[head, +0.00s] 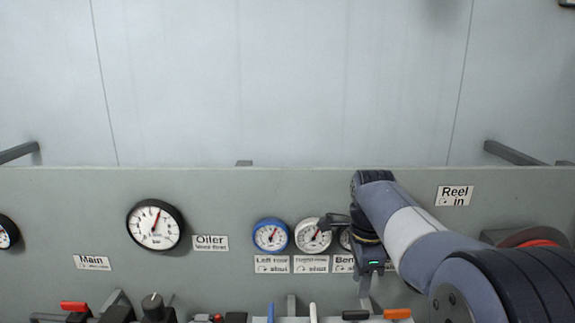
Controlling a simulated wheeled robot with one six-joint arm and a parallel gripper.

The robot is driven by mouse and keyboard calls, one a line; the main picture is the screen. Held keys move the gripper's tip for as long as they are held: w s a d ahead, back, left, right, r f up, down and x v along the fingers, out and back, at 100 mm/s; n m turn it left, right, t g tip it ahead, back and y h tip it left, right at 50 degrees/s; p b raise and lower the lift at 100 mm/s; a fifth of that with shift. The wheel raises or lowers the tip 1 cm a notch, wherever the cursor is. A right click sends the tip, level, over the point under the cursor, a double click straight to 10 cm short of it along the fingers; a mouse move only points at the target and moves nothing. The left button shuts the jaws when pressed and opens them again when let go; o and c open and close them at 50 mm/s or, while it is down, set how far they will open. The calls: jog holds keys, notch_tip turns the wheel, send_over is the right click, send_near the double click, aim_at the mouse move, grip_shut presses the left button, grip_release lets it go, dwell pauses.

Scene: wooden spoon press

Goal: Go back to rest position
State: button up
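My arm reaches in from the lower right in the head view. My gripper (330,220) is dark and points left, in front of the grey panel (60,215). Its tip overlaps the upper right of a white-rimmed gauge (308,238). I cannot tell whether it touches the gauge. The finger gap is too small to make out, and nothing held can be seen. My wrist partly covers another gauge just right of the white one.
A blue-rimmed gauge (270,236) and a larger black-rimmed gauge (154,225) sit to the left. Along the bottom are a red-handled lever (74,307), a black knob (153,306) and several other levers. A red-topped reel (537,240) is at right. The wall above is clear.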

aim_at(356, 312)
notch_tip(356, 312, down, 9)
jog(key=shift+p, duration=0.3)
jog(key=n+b, duration=0.1)
jog(key=n, duration=0.4)
jog(key=shift+r+n+b, duration=0.1)
jog(key=shift+n+b, duration=0.65)
jog(key=shift+n, duration=1.65)
